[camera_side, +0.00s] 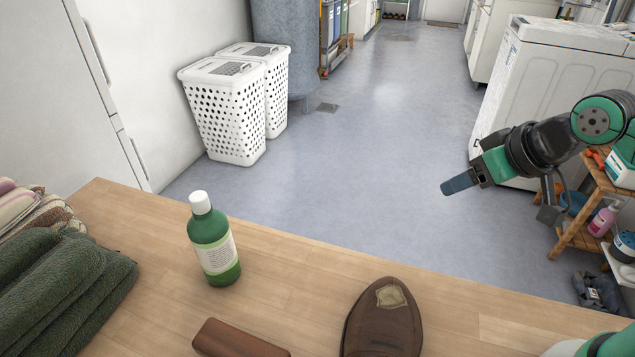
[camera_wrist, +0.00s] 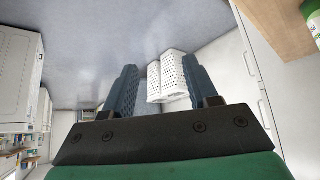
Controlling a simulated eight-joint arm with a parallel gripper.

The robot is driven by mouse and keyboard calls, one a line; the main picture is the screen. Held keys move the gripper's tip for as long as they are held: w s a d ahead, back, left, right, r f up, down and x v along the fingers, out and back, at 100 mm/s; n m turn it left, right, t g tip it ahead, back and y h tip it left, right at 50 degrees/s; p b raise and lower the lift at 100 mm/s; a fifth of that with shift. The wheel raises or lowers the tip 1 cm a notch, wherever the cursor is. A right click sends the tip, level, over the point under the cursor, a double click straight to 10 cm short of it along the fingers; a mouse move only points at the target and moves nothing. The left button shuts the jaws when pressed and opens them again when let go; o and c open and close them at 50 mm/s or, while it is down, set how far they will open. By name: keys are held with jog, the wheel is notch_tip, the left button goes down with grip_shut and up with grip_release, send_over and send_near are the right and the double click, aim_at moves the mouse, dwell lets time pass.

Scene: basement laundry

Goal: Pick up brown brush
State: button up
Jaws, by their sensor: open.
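A reddish-brown block with rounded edges (camera_side: 235,340), which looks like the brown brush, lies on the wooden table (camera_side: 290,260) at the bottom of the side view. The frame edge cuts it off, and no bristles show. My gripper (camera_side: 460,184) is up at the right of the side view, beyond the table's far edge and well away from the block. In the wrist view its two blue fingers (camera_wrist: 162,88) stand apart with nothing between them. The block does not show in the wrist view.
A brown shoe (camera_side: 385,325) lies right of the block. A green bottle with a white cap (camera_side: 213,240) stands behind it. Dark green folded towels (camera_side: 65,290) are at the left. White hampers (camera_side: 225,115) stand on the floor. Bare tabletop lies between bottle and shoe.

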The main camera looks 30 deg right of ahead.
jog(key=o, duration=0.6)
